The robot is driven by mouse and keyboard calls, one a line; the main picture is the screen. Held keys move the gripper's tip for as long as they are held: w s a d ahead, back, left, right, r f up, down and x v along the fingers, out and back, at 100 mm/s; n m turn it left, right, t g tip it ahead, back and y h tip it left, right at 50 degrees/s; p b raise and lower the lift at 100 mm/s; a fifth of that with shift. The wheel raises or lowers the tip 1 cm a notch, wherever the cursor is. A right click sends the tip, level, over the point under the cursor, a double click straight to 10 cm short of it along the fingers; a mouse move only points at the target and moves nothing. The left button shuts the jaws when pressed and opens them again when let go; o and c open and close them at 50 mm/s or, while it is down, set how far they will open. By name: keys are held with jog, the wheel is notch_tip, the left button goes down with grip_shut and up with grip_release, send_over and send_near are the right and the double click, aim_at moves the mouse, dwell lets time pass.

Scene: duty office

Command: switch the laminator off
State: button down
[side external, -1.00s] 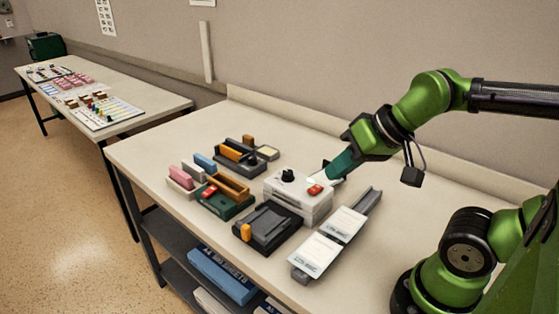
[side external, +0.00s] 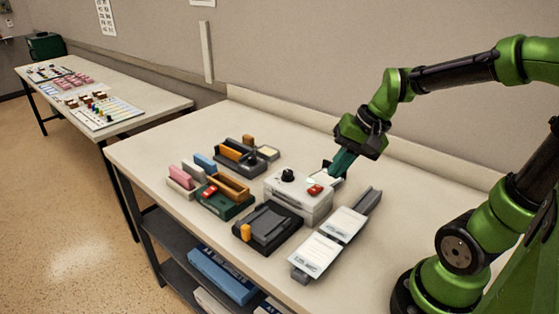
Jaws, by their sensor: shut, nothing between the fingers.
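The laminator appears to be the white box-shaped machine (side external: 290,207) in the middle of the table. A black knob (side external: 288,175) and a red switch (side external: 315,190) sit on its top. I cannot tell which way the switch is set. My gripper (side external: 336,176) is shut and empty, with green fingers pointing down just behind and to the right of the red switch. I cannot tell whether the fingertips touch the machine.
A black device with an orange part (side external: 268,228) stands in front of the machine. A grey rail with white labelled sheets (side external: 343,222) lies to its right. A green tray (side external: 226,203) and other stationery are to the left. The table's right rear is clear.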

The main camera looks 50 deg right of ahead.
aim_at(317, 190)
jog(key=w+d+m+t+y, duration=0.2)
jog(key=w+d+m+y, duration=0.3)
jog(key=w+d+m, duration=0.1)
jog(key=w+m, duration=0.1)
jog(key=m, duration=0.1)
jog(key=shift+w+d+m, duration=0.2)
jog(key=shift+w+m, duration=0.2)
jog(key=shift+a+f, duration=0.25)
jog(key=shift+f, duration=1.2)
jog(key=shift+a+f, duration=0.3)
jog(key=shift+f, duration=1.15)
jog(key=shift+a+f, duration=0.25)
jog(key=shift+f, duration=1.2)
jog(key=shift+f, duration=0.45)
jog(key=shift+a+f, duration=0.1)
jog(key=shift+f, duration=0.25)
